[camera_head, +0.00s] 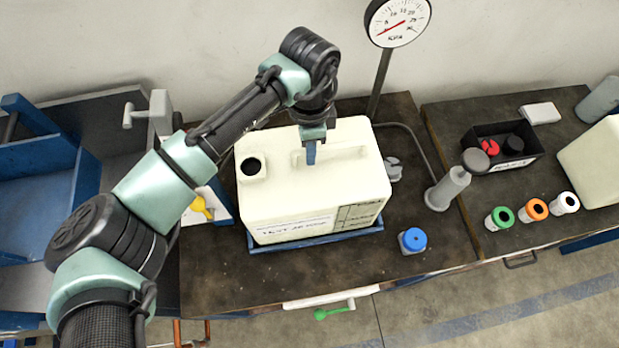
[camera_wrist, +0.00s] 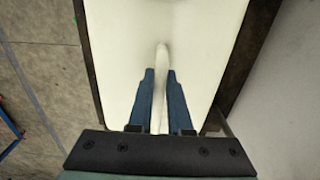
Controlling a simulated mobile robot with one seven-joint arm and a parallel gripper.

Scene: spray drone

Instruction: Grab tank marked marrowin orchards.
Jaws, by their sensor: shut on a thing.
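A cream tank (camera_head: 290,200) with an open dark filler hole sits on a blue tray (camera_head: 376,232) on the dark bench. Its front label seems to begin with "TEST"; the rest is too small to read, and I cannot make out "marrowin orchards". My gripper (camera_head: 311,152) reaches down from above onto the tank's top handle. In the wrist view, the blue fingers of my gripper (camera_wrist: 161,76) are on both sides of the handle ridge of the tank (camera_wrist: 205,45), shut on it. The handle's underside is hidden.
A pressure gauge (camera_head: 397,22) stands behind the tank. A blue cap (camera_head: 413,240) and a grey pump-like cylinder (camera_head: 449,187) are to its right. A second cream tank (camera_head: 597,165), coloured caps and a black bin (camera_head: 517,158) are farther right. A yellow valve handle (camera_head: 202,208) is close left.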

